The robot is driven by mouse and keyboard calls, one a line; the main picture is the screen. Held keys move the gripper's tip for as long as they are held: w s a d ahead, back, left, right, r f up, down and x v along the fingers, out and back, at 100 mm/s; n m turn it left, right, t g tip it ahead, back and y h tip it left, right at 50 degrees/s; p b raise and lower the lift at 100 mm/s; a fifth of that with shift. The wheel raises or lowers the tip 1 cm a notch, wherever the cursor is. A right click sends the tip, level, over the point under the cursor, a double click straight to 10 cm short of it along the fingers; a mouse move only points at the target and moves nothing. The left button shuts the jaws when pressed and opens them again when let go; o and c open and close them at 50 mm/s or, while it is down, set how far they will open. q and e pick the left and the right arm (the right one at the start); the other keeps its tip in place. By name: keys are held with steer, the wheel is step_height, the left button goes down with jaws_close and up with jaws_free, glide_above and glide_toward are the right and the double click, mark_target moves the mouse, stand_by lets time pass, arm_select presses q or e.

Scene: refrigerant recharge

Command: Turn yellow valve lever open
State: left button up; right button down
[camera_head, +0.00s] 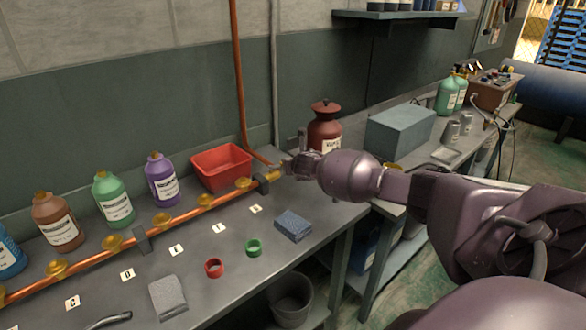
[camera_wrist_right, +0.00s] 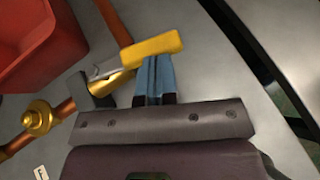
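The yellow valve lever (camera_wrist_right: 152,48) shows in the right wrist view as a short bar lying across, just beyond my right fingertips. It sits on a brass and grey valve body (camera_wrist_right: 110,82) on the copper pipe. My right gripper (camera_wrist_right: 155,66) has its two blue fingers side by side with only a thin line between them. The fingertips are at the lever's lower edge; whether they touch it I cannot tell. In the head view my right gripper (camera_head: 290,168) is at the right end of the pipe (camera_head: 205,203) and hides most of the lever. My left gripper is not in view.
A red bin (camera_head: 222,167) stands behind the pipe, left of my right gripper. A dark red canister (camera_head: 324,128) stands behind it. Purple, green and brown bottles line the back. A blue sponge (camera_head: 293,226) and red and green rings lie in front. The bench front is partly clear.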

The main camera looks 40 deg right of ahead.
steer(key=shift+s, duration=0.1)
steer(key=shift+s+a+r, duration=0.2)
steer(key=shift+s+r, duration=0.1)
steer(key=shift+s, duration=0.1)
steer(key=p+v, duration=0.2)
steer(key=v, duration=0.7)
steer(key=shift+s+a, duration=0.15)
steer(key=shift+s, duration=0.15)
